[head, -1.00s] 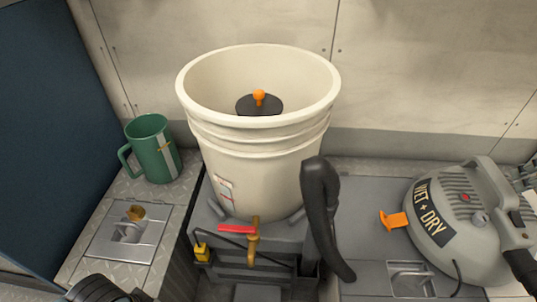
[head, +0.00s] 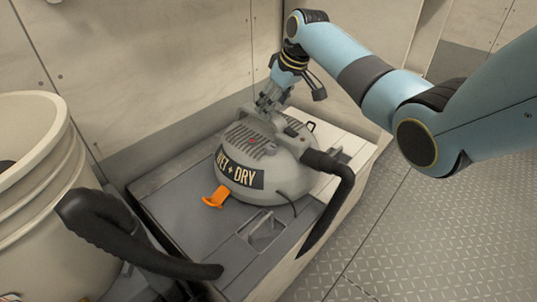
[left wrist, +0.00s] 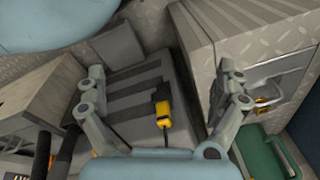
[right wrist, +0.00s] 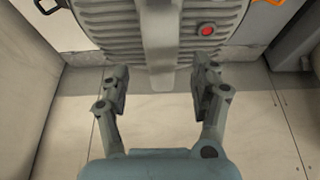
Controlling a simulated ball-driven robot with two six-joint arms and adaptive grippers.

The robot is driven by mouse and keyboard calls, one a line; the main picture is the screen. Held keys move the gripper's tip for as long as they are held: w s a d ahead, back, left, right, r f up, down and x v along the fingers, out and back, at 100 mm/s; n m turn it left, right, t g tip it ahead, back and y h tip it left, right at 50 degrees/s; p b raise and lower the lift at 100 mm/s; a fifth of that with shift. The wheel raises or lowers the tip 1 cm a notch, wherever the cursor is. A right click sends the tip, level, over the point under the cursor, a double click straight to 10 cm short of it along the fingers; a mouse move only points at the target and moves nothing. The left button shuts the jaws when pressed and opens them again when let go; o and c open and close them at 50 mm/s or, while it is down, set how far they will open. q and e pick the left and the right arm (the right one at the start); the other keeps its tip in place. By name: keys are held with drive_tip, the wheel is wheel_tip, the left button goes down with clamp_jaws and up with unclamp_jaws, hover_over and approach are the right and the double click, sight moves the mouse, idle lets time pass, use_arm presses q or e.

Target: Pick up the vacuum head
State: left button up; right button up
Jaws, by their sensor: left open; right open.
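The vacuum head (head: 255,160) is a grey dome with a "WET + DRY" label, a ribbed top, a red button and an orange latch (head: 216,197). It sits on a grey locker top. My right gripper (head: 272,98) is over its far side, close to the top handle. In the right wrist view the vacuum head's handle (right wrist: 157,40) runs between the two open fingers of my right gripper (right wrist: 160,85), slightly beyond the tips; contact is not clear. My left gripper (left wrist: 165,85) is open and empty above a dark grey stepped unit with a yellow part (left wrist: 163,110).
A cream bucket (head: 35,200) stands at the left. A wall rises close behind the vacuum head. Tread-plate floor (head: 440,230) lies open at the right.

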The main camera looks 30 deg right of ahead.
drive_tip(key=b+x, duration=0.2)
drive_tip(key=x, duration=0.1)
drive_tip(key=b+x, duration=0.1)
drive_tip(key=x, duration=0.1)
drive_tip(key=shift+s, duration=0.3)
drive_tip(key=shift+w+f, duration=0.1)
drive_tip(key=shift+w, duration=0.05)
use_arm(q)
drive_tip(key=shift+t+h, duration=0.3)
drive_tip(key=shift+t, duration=0.4)
drive_tip(key=w+r, duration=0.1)
drive_tip(key=w+d+r, duration=0.1)
drive_tip(key=r, duration=0.1)
drive_tip(key=w+r, duration=0.1)
drive_tip(key=shift+w+d+r, duration=0.1)
drive_tip(key=shift+d+r, duration=0.05)
drive_tip(key=shift+d, duration=0.25)
use_arm(e)
clamp_jaws()
drive_tip(key=shift+w+r, duration=0.1)
drive_tip(key=shift+r, duration=0.15)
